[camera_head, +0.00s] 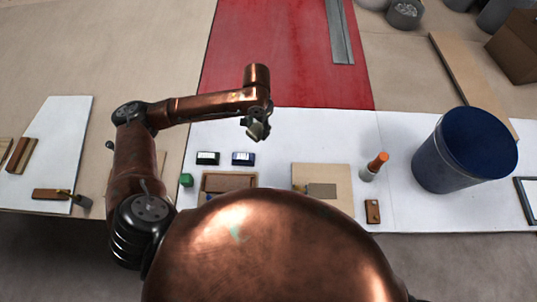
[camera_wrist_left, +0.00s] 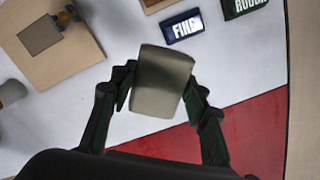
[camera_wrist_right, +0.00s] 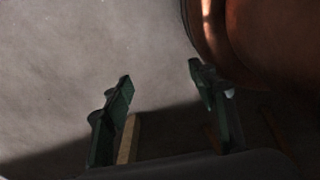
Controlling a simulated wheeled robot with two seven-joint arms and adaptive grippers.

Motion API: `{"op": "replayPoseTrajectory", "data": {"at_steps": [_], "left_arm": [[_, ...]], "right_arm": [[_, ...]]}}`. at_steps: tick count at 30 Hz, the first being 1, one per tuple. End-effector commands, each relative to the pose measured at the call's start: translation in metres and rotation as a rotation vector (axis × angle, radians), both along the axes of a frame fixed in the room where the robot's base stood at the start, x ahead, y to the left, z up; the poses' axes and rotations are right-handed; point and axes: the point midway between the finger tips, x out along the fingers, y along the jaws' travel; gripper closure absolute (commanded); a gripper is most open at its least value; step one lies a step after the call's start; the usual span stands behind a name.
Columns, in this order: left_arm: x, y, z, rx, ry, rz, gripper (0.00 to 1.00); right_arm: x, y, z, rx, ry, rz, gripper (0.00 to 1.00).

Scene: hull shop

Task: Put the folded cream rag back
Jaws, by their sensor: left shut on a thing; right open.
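The folded cream rag (camera_wrist_left: 162,82) is a small pale block between the fingers of my left gripper (camera_head: 256,127). My left gripper is shut on it and holds it above the white bench top, near the edge of the red area. In the head view the rag (camera_head: 259,131) is small and partly covered by the fingers. My right gripper (camera_wrist_right: 163,80) is open and empty in the right wrist view, over grey floor; it does not show in the head view.
A block marked FINE (camera_wrist_left: 183,26), a dark green block (camera_head: 207,158), a brown wooden tray (camera_head: 228,182) and a board with a grey plate (camera_head: 321,190) lie on the bench. An orange-topped bottle (camera_head: 374,167) and a large blue bucket (camera_head: 464,150) stand to the right.

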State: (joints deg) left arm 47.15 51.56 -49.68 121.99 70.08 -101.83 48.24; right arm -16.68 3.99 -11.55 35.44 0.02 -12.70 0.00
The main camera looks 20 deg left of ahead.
Motion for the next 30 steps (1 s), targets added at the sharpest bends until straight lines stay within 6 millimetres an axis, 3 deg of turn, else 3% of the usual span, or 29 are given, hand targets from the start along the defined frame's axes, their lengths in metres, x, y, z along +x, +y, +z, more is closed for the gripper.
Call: {"op": "replayPoseTrajectory", "data": {"at_steps": [1, 7, 12, 15, 20, 30], "left_arm": [[-0.019, -0.004, -0.012, -0.002, 0.017, -0.11, 0.77], [-0.076, -0.019, -0.062, -0.014, 0.02, -0.541, 0.77], [-0.112, -0.033, -0.082, -0.025, 0.01, -0.787, 0.77], [-0.122, -0.037, -0.088, -0.026, 0.006, -0.862, 0.77], [-0.11, -0.042, -0.098, -0.025, 0.001, -0.899, 0.77], [-0.031, -0.051, -0.134, -0.024, 0.003, -0.896, 0.77]], "right_arm": [[-0.01, 0.0, 0.018, 0.0, 0.011, -0.003, 0.42], [-0.024, -0.005, 0.051, -0.006, 0.025, -0.006, 0.4], [-0.011, -0.011, 0.068, -0.011, 0.008, -0.002, 0.4], [0.004, -0.012, 0.073, -0.013, -0.011, 0.001, 0.4], [0.012, -0.013, 0.074, -0.013, -0.022, 0.003, 0.4], [-0.005, -0.012, 0.076, -0.013, 0.0, -0.001, 0.4]]}}
